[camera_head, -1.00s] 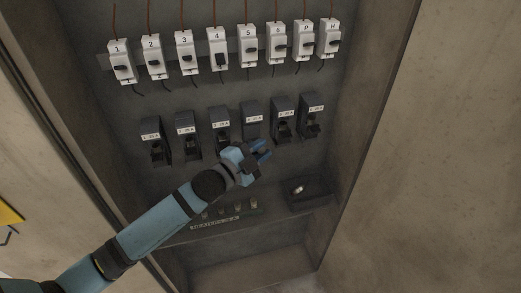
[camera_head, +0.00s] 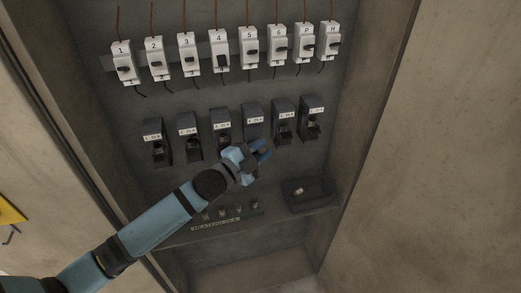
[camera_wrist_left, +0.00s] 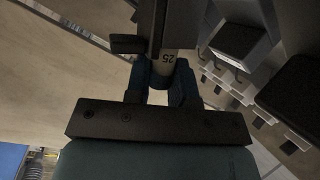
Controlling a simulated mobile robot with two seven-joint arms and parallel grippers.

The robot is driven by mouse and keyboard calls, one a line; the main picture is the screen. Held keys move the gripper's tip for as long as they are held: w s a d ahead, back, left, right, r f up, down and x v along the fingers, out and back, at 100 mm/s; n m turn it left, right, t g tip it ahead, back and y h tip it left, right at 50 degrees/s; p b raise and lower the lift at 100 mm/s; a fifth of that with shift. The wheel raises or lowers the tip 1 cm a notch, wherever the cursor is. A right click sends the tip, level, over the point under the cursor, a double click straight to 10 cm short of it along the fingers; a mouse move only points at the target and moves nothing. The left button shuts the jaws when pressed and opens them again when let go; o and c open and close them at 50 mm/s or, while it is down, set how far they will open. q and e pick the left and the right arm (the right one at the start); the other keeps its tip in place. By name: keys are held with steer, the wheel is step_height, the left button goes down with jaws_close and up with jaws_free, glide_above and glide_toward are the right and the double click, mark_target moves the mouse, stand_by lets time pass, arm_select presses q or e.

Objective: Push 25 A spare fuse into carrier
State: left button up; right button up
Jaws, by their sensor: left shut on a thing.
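My left gripper (camera_head: 262,151) is at the row of dark fuse carriers, just below the fourth carrier from the left (camera_head: 252,115). In the left wrist view its blue fingers (camera_wrist_left: 162,82) are shut on a pale fuse (camera_wrist_left: 168,57) marked 25. The fuse's far end meets a dark carrier body (camera_wrist_left: 182,22); how deep it sits inside cannot be told. In the head view the gripper hides the fuse and the carrier's lower part. My right gripper is not in view.
White numbered breakers (camera_head: 220,52) line the panel above. Below, a shelf holds a rack of several spare fuses (camera_head: 238,210) behind a label reading HEATERS. A dark tray (camera_head: 325,200) at its right holds a small pale piece (camera_head: 298,191). Cabinet side walls bound the space.

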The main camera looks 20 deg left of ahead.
arm_select(q)
steer(key=shift+w+a+f, duration=0.2)
steer(key=shift+a, duration=0.05)
steer(key=o, duration=0.8)
steer(key=shift+s+f, duration=0.2)
steer(key=shift+s+a+f, duration=0.1)
steer(key=shift+s+f, duration=0.05)
steer(key=shift+s, duration=0.05)
steer(key=v, duration=0.4)
steer(key=r+v, duration=0.1)
steer(key=v, duration=0.3)
steer(key=b+v, duration=0.1)
steer(key=v, duration=0.4)
steer(key=shift+s+r, duration=0.1)
steer(key=shift+r, duration=0.1)
